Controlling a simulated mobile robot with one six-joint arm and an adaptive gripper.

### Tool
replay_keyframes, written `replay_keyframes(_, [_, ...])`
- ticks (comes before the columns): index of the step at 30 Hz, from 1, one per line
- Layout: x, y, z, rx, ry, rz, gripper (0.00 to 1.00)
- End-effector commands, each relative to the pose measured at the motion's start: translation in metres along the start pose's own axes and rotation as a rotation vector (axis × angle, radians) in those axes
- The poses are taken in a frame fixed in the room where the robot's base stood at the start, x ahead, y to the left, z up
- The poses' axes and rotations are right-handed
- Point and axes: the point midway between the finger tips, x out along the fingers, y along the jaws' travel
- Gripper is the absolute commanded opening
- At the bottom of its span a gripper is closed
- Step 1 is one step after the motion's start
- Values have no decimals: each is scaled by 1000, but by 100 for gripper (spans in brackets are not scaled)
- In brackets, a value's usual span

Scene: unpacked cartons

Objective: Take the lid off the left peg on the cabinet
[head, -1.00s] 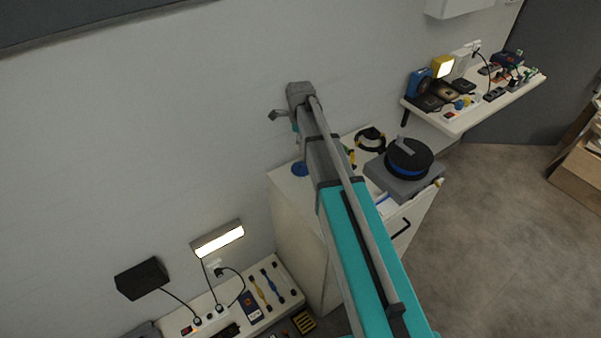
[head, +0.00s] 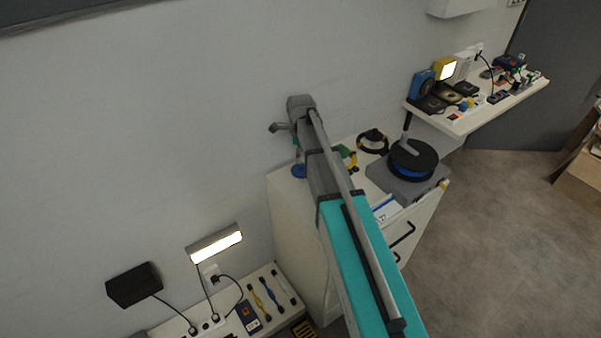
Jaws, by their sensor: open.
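The white cabinet (head: 290,215) stands against the wall, partly hidden behind my arm. A small blue round piece (head: 299,171) is at its back left top corner. It may be the lid, but the peg there is not clear. My gripper (head: 297,156) is at the far end of my arm, small and partly hidden, above and near the blue piece. It is open; I cannot tell whether it touches the piece.
A black ring-shaped item (head: 373,141) and a yellow-green item (head: 347,157) lie on the cabinet's back part. A crowded wall shelf (head: 462,121) is at the right. A lamp (head: 215,243) and a low board with tools (head: 262,297) are at the lower left.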

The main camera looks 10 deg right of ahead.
Motion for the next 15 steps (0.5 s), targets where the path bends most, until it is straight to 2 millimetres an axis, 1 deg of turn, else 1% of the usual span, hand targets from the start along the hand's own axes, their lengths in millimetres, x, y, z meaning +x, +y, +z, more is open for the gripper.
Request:
replay_keyframes(8, [0,0,0,0,0,0,76])
replay_keyframes(15, [11,1,-2,1,0,0,76])
